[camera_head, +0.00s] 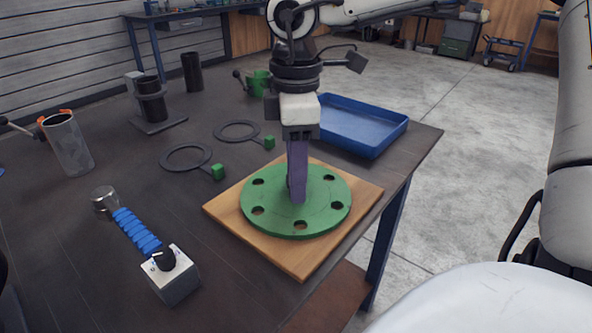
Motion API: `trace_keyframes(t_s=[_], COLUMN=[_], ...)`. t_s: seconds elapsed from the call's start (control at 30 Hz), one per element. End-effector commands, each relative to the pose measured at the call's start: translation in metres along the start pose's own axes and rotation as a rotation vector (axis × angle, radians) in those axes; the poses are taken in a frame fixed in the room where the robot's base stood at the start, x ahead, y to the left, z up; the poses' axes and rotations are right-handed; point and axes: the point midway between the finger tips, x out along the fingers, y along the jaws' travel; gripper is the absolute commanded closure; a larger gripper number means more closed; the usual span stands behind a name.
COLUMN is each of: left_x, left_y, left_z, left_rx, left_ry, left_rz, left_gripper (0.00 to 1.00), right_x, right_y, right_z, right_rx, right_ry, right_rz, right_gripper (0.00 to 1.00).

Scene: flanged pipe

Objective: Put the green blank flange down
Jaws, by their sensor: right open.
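The green blank flange (325,212), a round disc with several bolt holes near its rim, lies flat on a square wooden board (293,262) near the table's front right edge. My right gripper (298,200) comes down from above, with its purple finger over the middle of the flange. The finger hides the flange's centre, so I cannot see whether it touches there. The gripper is open. My left gripper is not in view.
A blue tray (362,145) stands behind the board. Two dark ring gaskets with green tabs (186,156) (237,131) lie to the left.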

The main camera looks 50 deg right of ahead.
Motion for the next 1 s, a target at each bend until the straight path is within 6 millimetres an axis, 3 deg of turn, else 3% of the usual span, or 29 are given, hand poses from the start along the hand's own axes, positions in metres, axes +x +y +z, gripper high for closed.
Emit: trace_keyframes(t_s=[0.5,0.7,1.0], left_x=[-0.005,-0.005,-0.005], left_y=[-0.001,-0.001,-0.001], left_z=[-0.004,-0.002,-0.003], left_rx=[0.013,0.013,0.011], left_ry=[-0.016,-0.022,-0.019], left_rz=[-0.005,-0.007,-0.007], left_gripper=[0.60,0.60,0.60], right_x=[-0.102,-0.119,-0.120], right_y=[0.001,0.000,0.000], right_z=[0.000,0.000,0.000], right_rx=[0.002,0.000,-0.001], right_ry=[0.000,0.000,0.000], right_rz=[0.004,0.002,0.000], right_gripper=[0.57,0.57,0.57])
